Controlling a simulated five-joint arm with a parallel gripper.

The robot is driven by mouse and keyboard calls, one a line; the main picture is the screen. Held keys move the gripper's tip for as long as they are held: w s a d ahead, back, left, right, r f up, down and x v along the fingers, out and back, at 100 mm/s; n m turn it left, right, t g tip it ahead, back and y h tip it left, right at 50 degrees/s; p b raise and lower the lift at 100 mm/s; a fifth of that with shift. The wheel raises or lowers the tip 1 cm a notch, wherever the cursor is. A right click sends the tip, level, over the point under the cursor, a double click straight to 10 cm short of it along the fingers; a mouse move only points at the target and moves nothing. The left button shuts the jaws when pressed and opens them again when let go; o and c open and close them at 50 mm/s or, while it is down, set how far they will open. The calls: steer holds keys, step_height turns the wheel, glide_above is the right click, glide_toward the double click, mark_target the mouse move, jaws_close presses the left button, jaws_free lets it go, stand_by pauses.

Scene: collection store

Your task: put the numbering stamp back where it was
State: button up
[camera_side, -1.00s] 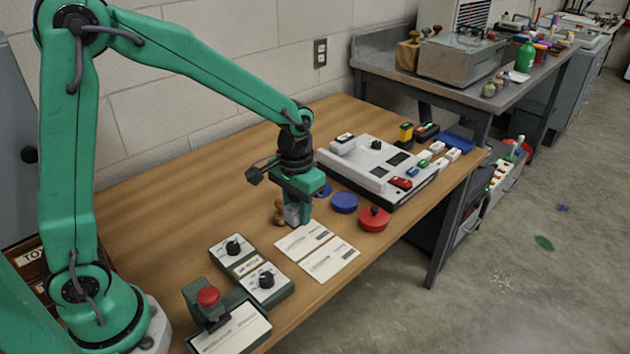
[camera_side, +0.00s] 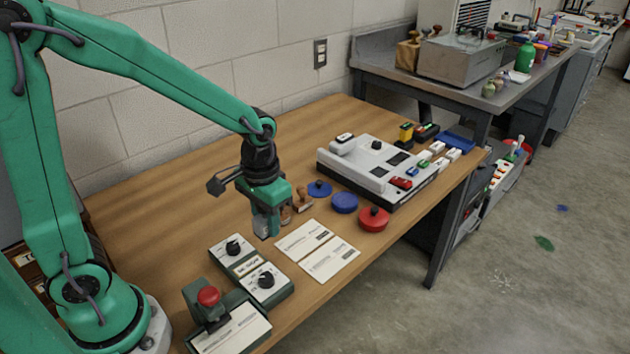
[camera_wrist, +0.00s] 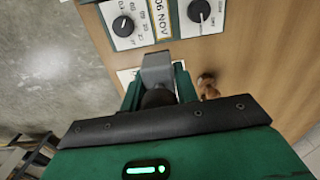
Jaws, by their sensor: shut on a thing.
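My gripper (camera_side: 266,218) is shut on a grey metal block-shaped thing, which looks like the numbering stamp (camera_side: 263,228). It hangs low over the wooden table, left of the cards; whether it touches the table cannot be told. In the wrist view the stamp (camera_wrist: 157,68) sits between the green fingers (camera_wrist: 158,88), with a dark part near the palm. The fingers hide much of it. A wooden-handled stamp (camera_side: 302,201) stands just right of my gripper. Another brown stamp (camera_side: 286,214) is partly hidden behind the fingers.
Two dial boxes (camera_side: 232,250) with a date plate lie in front of my gripper. A green press with a red knob (camera_side: 208,297) stands nearer. White cards (camera_side: 304,240), blue lids (camera_side: 344,202) and a red tin (camera_side: 373,219) lie right. The table (camera_side: 160,215) is clear behind and left.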

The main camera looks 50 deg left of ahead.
steer(key=w+a+f, duration=0.1)
steer(key=a+f, duration=0.1)
steer(key=a, duration=0.1)
steer(key=w+a+f, duration=0.1)
steer(key=a+f, duration=0.1)
steer(key=a, duration=0.1)
steer(key=w+a+f, duration=0.1)
steer(key=a+f, duration=0.1)
steer(key=a, duration=0.1)
steer(key=shift+w+a, duration=0.25)
steer(key=shift+w, duration=0.1)
steer(key=shift+f, duration=0.15)
steer(key=shift+f, duration=1.9)
steer(key=shift+f, duration=0.15)
steer(key=o, duration=0.9)
steer(key=shift+c, duration=0.2)
steer(key=shift+r, duration=0.2)
